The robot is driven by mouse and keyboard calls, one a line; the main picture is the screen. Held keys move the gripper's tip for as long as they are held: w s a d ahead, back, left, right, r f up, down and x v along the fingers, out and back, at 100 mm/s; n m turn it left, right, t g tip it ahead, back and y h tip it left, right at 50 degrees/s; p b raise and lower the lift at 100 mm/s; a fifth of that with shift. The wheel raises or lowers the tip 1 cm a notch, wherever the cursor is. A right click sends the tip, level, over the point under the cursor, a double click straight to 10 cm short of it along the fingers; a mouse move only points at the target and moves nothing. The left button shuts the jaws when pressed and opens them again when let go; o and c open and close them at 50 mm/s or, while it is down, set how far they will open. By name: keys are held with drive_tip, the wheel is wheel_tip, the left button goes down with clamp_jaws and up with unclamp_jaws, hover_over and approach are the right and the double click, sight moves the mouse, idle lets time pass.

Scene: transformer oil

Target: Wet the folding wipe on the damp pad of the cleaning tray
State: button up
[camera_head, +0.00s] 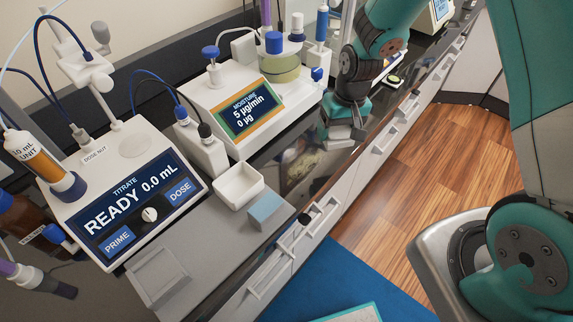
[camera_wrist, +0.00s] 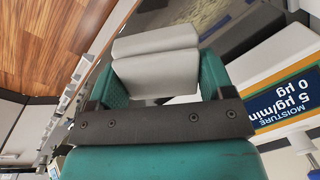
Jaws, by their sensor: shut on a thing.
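My gripper (camera_head: 345,119) is over the bench edge beside the moisture meter, pointing down. It is shut on a pale grey folded wipe (camera_head: 341,134), which sticks out below the fingers. In the wrist view the wipe (camera_wrist: 156,62) sits between the two teal fingers of my gripper (camera_wrist: 160,82), with a fold line across it.
The moisture meter (camera_head: 227,105) stands left of the gripper. The titrator (camera_head: 125,195) reads READY. Drawers (camera_head: 290,245) run below the bench edge.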

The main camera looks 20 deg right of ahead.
drive_tip(key=s+a+r+m, duration=0.15)
drive_tip(key=s+a, duration=0.35)
drive_tip(key=a, duration=0.8)
drive_tip(key=r, duration=0.1)
hover_over(265, 204)
drive_tip(key=shift+s+d+r+m+p, duration=0.1)
drive_tip(key=shift+r+m+p, duration=0.1)
drive_tip(key=shift+m+p, duration=0.15)
wheel_tip(265, 204, down, 6)
drive_tip(key=b, duration=0.5)
drive_tip(key=shift+r, duration=0.1)
drive_tip(key=shift+f+b, duration=0.3)
drive_tip(key=shift+f, duration=0.25)
wheel_tip(265, 204, up, 7)
drive_tip(key=p, duration=0.6)
idle(0.5)
idle(0.6)
